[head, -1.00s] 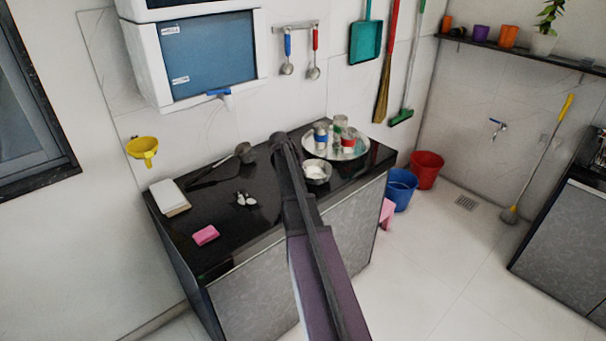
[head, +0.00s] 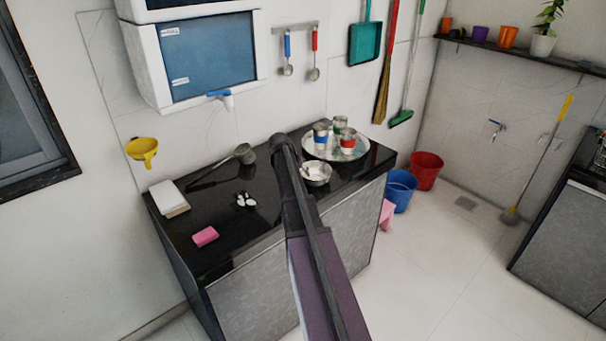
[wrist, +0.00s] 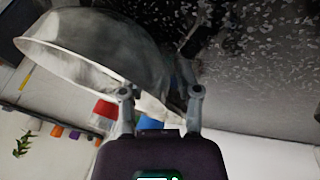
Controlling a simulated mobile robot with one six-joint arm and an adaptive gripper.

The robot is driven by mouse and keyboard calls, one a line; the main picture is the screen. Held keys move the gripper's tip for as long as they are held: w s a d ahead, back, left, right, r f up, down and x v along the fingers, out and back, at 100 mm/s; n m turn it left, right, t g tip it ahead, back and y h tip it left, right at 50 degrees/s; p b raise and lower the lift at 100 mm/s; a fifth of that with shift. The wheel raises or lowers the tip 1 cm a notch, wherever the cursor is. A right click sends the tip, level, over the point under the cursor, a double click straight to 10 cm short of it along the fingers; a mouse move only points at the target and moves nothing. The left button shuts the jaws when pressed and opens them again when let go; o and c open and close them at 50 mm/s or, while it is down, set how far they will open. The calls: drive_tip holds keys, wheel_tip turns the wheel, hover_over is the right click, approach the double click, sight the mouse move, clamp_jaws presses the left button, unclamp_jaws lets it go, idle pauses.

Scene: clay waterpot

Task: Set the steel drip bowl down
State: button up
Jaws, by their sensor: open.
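The steel drip bowl (head: 319,174) is on the black counter, in front of the round tray and just right of my arm in the head view. It looks upright, with something pale inside. In the wrist view the bowl (wrist: 95,45) is large and close at the upper left, its rim running down toward the fingers. My gripper (wrist: 160,88) is open, with the bowl's edge at or between its fingers; contact cannot be told. In the head view my arm hides the gripper.
The round steel tray (head: 358,152) with three banded cups stands behind the bowl. A long-handled dipper (head: 245,154), small white pieces (head: 245,200), a pink sponge (head: 205,236) and a white block (head: 169,197) lie on the left. Blue (head: 401,190) and red buckets (head: 426,171) stand beyond the counter.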

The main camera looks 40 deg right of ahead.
drive_tip(key=p+v, duration=1)
drive_tip(key=v, duration=0.2)
idle(0.4)
idle(0.7)
drive_tip(key=s+a+n+y, duration=0.2)
drive_tip(key=s+a, duration=0.5)
drive_tip(key=a, duration=0.5)
drive_tip(key=s+a+f+n+y, duration=0.1)
drive_tip(key=s+a+n+y, duration=0.1)
drive_tip(key=s+a+n, duration=0.2)
drive_tip(key=s+a+f+n+y, duration=0.1)
drive_tip(key=s+a, duration=0.9)
drive_tip(key=a, duration=1)
drive_tip(key=shift+s+f+n+y, duration=0.2)
drive_tip(key=shift+n+y, duration=0.3)
drive_tip(key=shift+n, duration=0.6)
